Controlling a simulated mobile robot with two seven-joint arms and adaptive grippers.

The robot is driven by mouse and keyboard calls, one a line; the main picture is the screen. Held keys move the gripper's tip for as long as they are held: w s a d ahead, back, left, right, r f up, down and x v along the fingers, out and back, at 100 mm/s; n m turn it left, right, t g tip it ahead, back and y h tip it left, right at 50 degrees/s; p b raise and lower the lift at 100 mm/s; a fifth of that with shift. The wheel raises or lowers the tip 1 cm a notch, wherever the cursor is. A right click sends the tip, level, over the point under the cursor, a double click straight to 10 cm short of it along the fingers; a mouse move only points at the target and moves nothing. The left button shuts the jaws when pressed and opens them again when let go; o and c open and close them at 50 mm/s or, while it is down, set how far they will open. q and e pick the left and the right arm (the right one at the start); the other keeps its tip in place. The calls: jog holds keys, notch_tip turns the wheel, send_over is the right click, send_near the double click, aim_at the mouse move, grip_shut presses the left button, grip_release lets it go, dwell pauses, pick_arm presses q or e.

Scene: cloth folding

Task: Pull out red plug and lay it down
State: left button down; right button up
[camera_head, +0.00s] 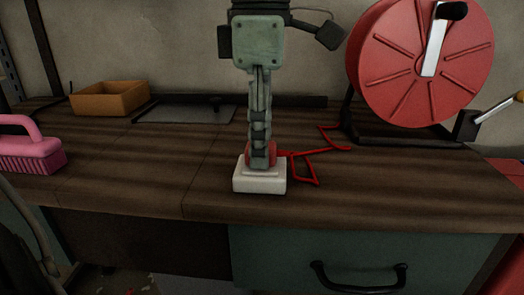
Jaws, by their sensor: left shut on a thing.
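The red plug (272,152) sits at the top of a white socket block (259,181) on the wooden workbench. A red cable (303,168) runs from the plug to the right and back toward the large red reel (420,60). My left gripper (261,158) points straight down over the block, shut on the plug. Its fingers hide much of the plug, so I cannot tell how deep the plug sits in the block. My right gripper is not in view.
A pink brush (30,148) lies at the left of the workbench (140,175). An orange-brown box (110,98) stands at the back left, beside a flat grey plate (185,110). A drawer handle (358,280) is below.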

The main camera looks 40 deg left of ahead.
pick_arm(q)
jog(key=shift+r, duration=0.15)
jog(key=shift+r+p, duration=2.4)
jog(key=shift+r, duration=0.5)
